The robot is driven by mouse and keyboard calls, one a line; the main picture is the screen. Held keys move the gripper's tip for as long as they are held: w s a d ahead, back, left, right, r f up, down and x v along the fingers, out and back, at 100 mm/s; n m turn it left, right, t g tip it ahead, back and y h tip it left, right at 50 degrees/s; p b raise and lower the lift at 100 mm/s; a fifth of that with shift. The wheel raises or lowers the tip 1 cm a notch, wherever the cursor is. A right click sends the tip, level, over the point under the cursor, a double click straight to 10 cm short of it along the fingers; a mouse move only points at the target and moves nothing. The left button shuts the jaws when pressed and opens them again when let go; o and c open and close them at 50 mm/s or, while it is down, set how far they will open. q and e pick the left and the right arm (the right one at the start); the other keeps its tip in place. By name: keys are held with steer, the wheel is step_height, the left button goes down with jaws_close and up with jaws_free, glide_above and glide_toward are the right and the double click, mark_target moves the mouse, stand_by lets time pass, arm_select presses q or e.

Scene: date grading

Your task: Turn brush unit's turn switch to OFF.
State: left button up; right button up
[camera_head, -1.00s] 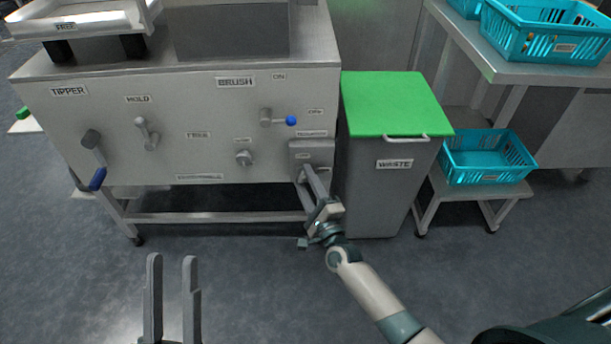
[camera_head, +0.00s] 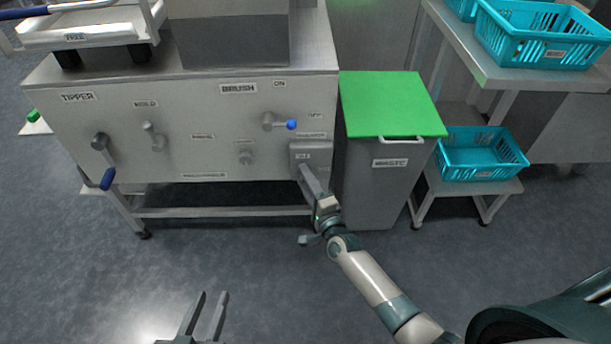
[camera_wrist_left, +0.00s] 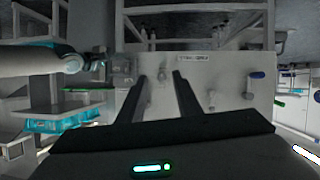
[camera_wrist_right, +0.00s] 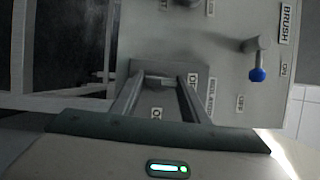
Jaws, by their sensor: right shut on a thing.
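The brush unit's grey switch box (camera_head: 318,150) is at the lower right of the machine's front panel, beside the waste bin. In the right wrist view, the turn switch (camera_wrist_right: 160,81) is a small grey bar on this box, between my fingertips. My right gripper (camera_head: 304,172) is shut on it; it also shows in the right wrist view (camera_wrist_right: 158,84). Labels on the box are partly hidden by the fingers, and the switch's exact setting cannot be read. My left gripper (camera_head: 212,298) is open and empty, low over the floor in front of the machine.
A lever with a blue knob (camera_head: 290,124) is above the switch box. A tipper crank with a blue handle (camera_head: 107,179) is at the panel's left. The green-lidded waste bin (camera_head: 387,175) stands close on the right. A teal crate (camera_head: 483,155) sits on a low stand.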

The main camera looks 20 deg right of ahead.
arm_select(q)
steer(key=shift+s+a+f+g+y+p, duration=0.15)
steer(key=shift+s+a+f+g, duration=0.1)
steer(key=shift+s+f+g, duration=0.3)
steer(key=shift+s+a+f+g+y+p, duration=0.15)
steer(key=shift+s+a+f+g, duration=0.15)
steer(key=shift+f, duration=0.4)
steer(key=shift+s+a+f+g+y+p, duration=0.15)
steer(key=shift+s+a+f+g, duration=0.1)
steer(key=shift+s+f+g, duration=0.3)
arm_select(e)
steer(key=shift+f+n, duration=0.1)
steer(key=shift+n, duration=0.2)
arm_select(q)
steer(key=shift+w, duration=0.15)
arm_select(e)
steer(key=o, duration=1.1)
steer(key=shift+c, duration=0.2)
steer(key=shift+s, duration=0.15)
arm_select(q)
steer(key=shift+s+a+f+g+y+p, duration=0.35)
steer(key=shift+s+a+f+g+p, duration=0.4)
steer(key=shift+s+f+g, duration=0.4)
arm_select(e)
steer(key=s+d, duration=0.2)
steer(key=s, duration=1.5)
